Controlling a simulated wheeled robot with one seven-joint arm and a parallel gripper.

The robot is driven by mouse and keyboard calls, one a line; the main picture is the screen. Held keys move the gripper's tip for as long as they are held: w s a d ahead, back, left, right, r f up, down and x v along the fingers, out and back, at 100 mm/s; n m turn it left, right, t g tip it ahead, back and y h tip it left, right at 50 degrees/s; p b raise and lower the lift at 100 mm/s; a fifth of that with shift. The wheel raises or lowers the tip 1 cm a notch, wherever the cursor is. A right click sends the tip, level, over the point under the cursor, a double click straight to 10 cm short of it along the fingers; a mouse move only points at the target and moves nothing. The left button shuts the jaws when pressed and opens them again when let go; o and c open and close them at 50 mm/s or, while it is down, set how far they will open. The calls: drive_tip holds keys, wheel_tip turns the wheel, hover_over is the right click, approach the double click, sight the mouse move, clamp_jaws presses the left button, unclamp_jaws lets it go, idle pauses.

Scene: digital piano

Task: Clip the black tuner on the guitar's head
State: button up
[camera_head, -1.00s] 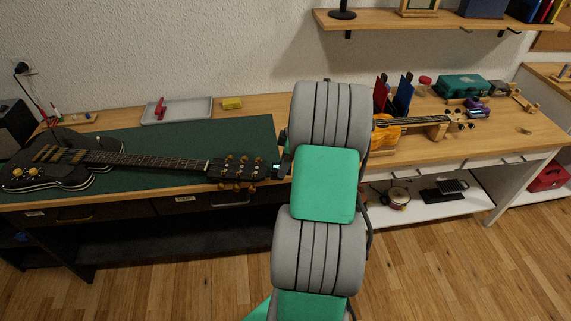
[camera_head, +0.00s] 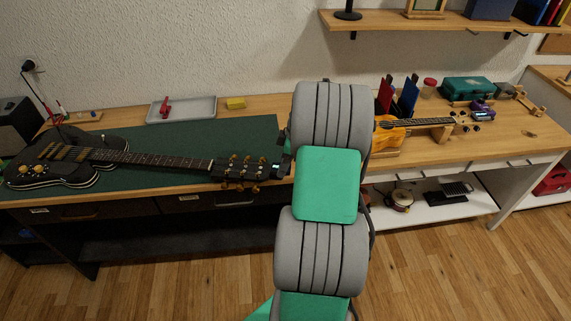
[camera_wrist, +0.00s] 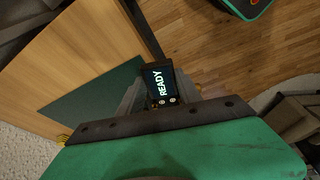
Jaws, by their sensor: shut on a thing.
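The black electric guitar (camera_head: 60,160) lies on a green mat (camera_head: 215,135), its neck pointing right. Its black head (camera_head: 236,171) with gold tuning pegs lies close to my arm, near the bench's front edge. My gripper (camera_wrist: 158,90) is shut on the black tuner (camera_wrist: 160,80), whose lit screen reads READY in the wrist view. In the head view the tuner (camera_head: 276,169) is at the right end of the guitar head; I cannot tell whether they touch. My arm hides most of the gripper there. In the wrist view my gripper hides the guitar head; only bits of gold pegs show.
A grey tray (camera_head: 182,110) and yellow block (camera_head: 236,103) lie behind the mat. Right of my arm are a small yellow instrument (camera_head: 388,140) on a wooden stand, a purple device (camera_head: 482,106) and a green case (camera_head: 467,88). A shelf (camera_head: 450,20) hangs above.

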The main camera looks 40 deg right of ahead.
sight(273, 166)
drive_tip(key=shift+w+a, duration=1)
drive_tip(key=shift+w, duration=0.15)
idle(0.4)
drive_tip(key=o, duration=1.4)
drive_tip(key=shift+p+v, duration=1.4)
drive_tip(key=shift+v, duration=1.1)
